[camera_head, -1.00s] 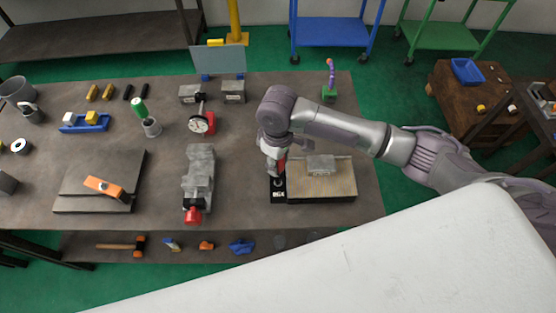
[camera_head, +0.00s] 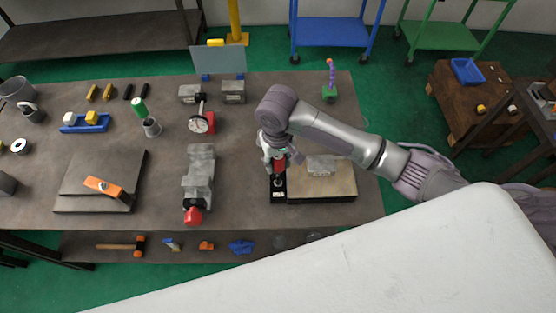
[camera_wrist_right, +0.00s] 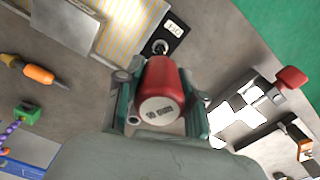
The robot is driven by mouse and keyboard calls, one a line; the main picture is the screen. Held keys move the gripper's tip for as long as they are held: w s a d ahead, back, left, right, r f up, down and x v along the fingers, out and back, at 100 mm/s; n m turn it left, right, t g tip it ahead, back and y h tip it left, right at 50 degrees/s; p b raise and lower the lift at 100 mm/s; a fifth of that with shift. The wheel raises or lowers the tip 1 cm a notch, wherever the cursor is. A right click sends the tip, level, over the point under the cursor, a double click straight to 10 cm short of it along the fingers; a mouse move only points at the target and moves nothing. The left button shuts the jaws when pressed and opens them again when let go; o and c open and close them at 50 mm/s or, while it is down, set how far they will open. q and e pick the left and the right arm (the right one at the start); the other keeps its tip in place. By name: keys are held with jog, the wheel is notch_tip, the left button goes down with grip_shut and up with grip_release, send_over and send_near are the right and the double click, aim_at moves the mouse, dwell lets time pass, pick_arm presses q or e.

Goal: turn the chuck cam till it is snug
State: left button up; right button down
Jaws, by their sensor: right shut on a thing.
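My right gripper (camera_head: 274,152) is over the dark block with a white label (camera_head: 278,190), at the left end of the tan plate. In the right wrist view its two fingers (camera_wrist_right: 161,88) are shut on a red handle (camera_wrist_right: 163,80) with a pale, printed end face. The red handle also shows in the head view (camera_head: 280,168), partly behind the gripper. The dark block (camera_wrist_right: 171,32) with a round knob (camera_wrist_right: 160,47) shows beyond it in the wrist view. I cannot tell which part is the chuck cam, or what the handle's far end touches. My left gripper is not in view.
The tan plate (camera_head: 325,185) with a grey block (camera_head: 321,165) lies right of the gripper. A grey vise with a red end (camera_head: 198,175) stands to the left. Bare table lies between vise and dark block.

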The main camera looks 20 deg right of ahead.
jog(key=shift+m, duration=1.7)
jog(key=m, duration=0.3)
jog(key=shift+m, duration=0.3)
jog(key=shift+n, duration=0.4)
jog(key=shift+w+r, duration=0.1)
jog(key=shift+r, duration=0.75)
